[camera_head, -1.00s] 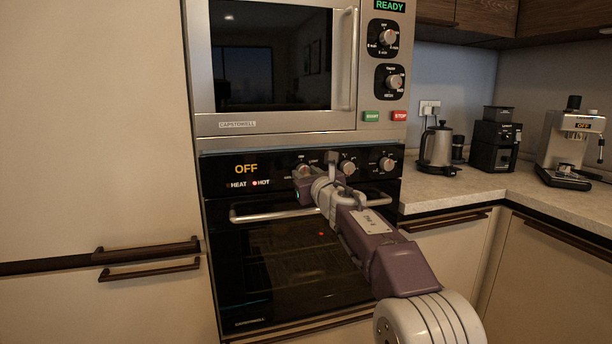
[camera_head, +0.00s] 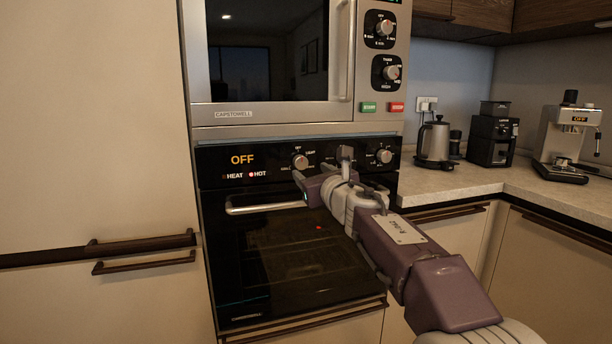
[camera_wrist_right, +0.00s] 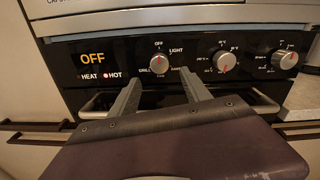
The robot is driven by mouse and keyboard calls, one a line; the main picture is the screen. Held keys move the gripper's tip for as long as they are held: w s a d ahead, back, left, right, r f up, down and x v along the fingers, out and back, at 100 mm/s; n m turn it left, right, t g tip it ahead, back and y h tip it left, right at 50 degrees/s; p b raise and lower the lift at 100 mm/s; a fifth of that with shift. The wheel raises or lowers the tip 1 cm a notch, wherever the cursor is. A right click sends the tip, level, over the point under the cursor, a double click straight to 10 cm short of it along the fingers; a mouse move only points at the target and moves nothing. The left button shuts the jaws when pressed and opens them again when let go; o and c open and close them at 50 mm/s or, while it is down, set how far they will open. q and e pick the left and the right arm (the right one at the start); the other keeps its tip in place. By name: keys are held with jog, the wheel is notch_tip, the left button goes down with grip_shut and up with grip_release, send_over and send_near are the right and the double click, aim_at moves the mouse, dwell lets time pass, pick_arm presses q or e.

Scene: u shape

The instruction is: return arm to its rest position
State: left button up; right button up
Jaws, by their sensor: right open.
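My right gripper (camera_head: 302,190) is in front of the oven (camera_head: 262,262), near the level of its control panel and door handle. Its fingers are apart with nothing between them. In the right wrist view the two fingers of the right gripper (camera_wrist_right: 163,92) point at the panel, just below the left knob (camera_wrist_right: 159,63). A gap shows between the fingertips and the panel. The oven display (camera_head: 242,160) reads OFF, and a red light glows beside HOT. The oven door is shut. My left gripper is not in view.
A microwave (camera_head: 268,112) sits above the oven. The counter (camera_head: 450,182) at the right holds a kettle (camera_head: 436,145), a black grinder (camera_head: 490,140) and a coffee machine (camera_head: 565,135). Tall cabinet doors (camera_head: 90,120) with dark handles stand at the left.

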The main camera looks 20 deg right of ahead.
jog(key=shift+s, duration=0.85)
